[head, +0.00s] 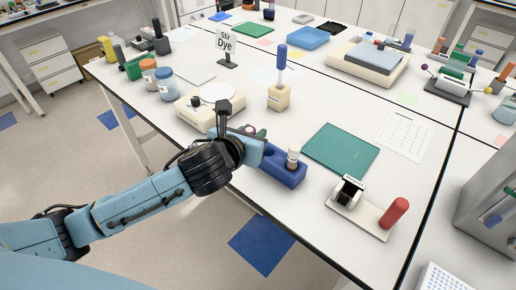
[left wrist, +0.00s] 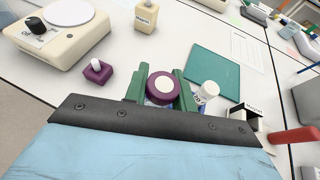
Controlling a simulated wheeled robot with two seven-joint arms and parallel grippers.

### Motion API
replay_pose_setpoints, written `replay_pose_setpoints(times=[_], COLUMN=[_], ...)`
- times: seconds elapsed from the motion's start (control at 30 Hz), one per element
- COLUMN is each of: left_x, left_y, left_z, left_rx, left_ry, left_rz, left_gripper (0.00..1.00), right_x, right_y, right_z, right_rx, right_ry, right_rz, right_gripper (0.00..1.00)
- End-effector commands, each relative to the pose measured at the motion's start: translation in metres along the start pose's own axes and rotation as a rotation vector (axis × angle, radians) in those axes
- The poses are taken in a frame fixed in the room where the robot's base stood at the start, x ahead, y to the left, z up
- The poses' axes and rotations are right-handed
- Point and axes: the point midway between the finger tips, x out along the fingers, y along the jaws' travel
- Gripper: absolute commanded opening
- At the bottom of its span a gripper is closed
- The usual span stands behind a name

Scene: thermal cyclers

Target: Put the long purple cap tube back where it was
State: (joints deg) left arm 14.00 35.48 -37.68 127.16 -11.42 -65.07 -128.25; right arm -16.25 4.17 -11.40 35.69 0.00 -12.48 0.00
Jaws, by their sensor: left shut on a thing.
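In the left wrist view, the purple cap (left wrist: 163,88) with a white disc on top sits between the two green fingers of my left gripper (left wrist: 161,86), which is shut on this tube. The tube's body below the cap is mostly hidden. In the head view my left gripper (head: 262,150) is over the left end of the blue rack (head: 283,172), and the arm and gripper hide most of the tube. A white-capped tube (head: 293,154) stands in the rack, just right of the gripper; it also shows in the left wrist view (left wrist: 208,90). Whether the held tube touches the rack cannot be told.
A small purple block (left wrist: 97,71) lies left of the gripper, near the cream stirrer (left wrist: 62,25). A green mat (head: 341,147) lies right of the rack. A white stand with a red cylinder (head: 396,212) is at the front right. The table's front edge is close to the rack.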

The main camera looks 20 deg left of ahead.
Motion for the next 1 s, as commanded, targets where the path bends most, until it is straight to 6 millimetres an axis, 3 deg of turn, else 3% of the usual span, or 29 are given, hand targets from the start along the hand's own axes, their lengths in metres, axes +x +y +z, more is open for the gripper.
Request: replay_pose_setpoints(times=[0.03,0.1,0.23,0.33,0.6,0.87,1.0], left_x=[0.011,0.026,0.046,0.056,0.077,0.085,0.093], left_y=[-0.004,-0.009,-0.014,-0.015,-0.016,-0.016,-0.016], left_z=[0.02,0.035,0.057,0.063,0.021,0.0,-0.019], left_rx=[0.007,0.014,0.021,0.023,0.022,0.024,0.023], left_ry=[-0.006,-0.005,-0.005,-0.003,0.002,-0.001,0.001], left_rz=[-0.012,-0.028,-0.049,-0.058,-0.061,-0.061,-0.06], left_gripper=[0.04,0.04,0.04,0.04,0.04,0.04,0.04], right_x=[-0.013,-0.021,-0.031,-0.034,-0.024,-0.021,-0.016], right_y=[-0.004,-0.006,-0.006,-0.003,0.004,0.004,0.005], right_z=[0.006,0.013,0.023,0.024,0.012,0.01,0.011], right_rx=[0.0,-0.001,-0.002,-0.004,-0.006,-0.004,-0.004], right_ry=[-0.011,-0.022,-0.039,-0.041,-0.021,-0.017,-0.017], right_rz=[-0.005,-0.008,-0.008,-0.005,0.004,0.005,0.005], right_gripper=[0.53,0.53,0.53,0.53,0.53,0.53,0.53])
